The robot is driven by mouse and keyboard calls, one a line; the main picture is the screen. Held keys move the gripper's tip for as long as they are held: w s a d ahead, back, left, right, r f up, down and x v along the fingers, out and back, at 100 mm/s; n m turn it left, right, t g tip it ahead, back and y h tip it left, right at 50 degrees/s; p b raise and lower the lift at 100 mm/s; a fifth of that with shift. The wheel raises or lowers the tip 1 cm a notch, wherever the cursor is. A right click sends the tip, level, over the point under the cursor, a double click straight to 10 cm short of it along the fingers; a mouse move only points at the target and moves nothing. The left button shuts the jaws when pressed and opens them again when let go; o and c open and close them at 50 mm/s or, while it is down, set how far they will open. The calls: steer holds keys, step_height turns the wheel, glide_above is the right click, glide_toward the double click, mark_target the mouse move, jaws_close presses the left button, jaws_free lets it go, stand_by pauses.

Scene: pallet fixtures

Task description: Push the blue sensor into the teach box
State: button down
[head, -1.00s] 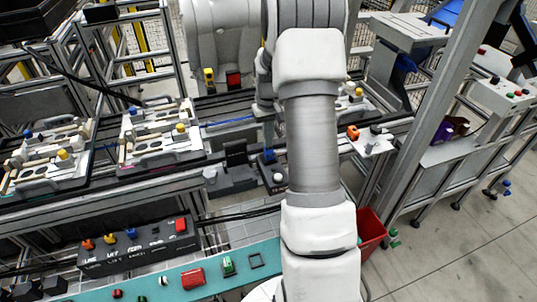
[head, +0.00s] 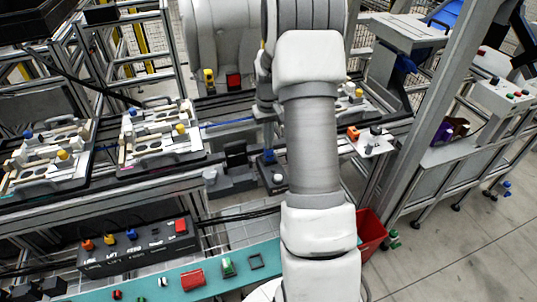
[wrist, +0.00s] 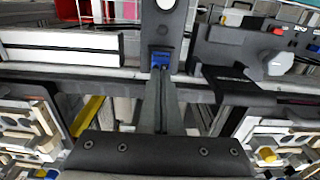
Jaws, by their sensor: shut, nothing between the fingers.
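The blue sensor (wrist: 160,60) sits in the end of a narrow dark block, which I take to be the teach box (wrist: 164,28). In the head view the sensor (head: 269,156) shows as a small blue patch beside the box's white round button (head: 277,178). My gripper (wrist: 162,78) is shut and empty, its fingertips right at the sensor in the wrist view. I cannot tell whether they touch it. In the head view my gripper (head: 268,144) points down over the sensor, partly behind my arm. How deep the sensor sits is hidden.
A grey fixture with a white knob (wrist: 278,64) stands close beside the box. Pallets with parts (head: 160,138) lie on the conveyor to the left. A black control box (head: 140,248) stands in front. A red bin (head: 371,232) is at lower right.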

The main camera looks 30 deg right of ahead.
steer(key=shift+r+p, duration=0.5)
steer(key=shift+r, duration=0.1)
stand_by(0.4)
steer(key=shift+r+p, duration=1.95)
steer(key=shift+r, duration=1)
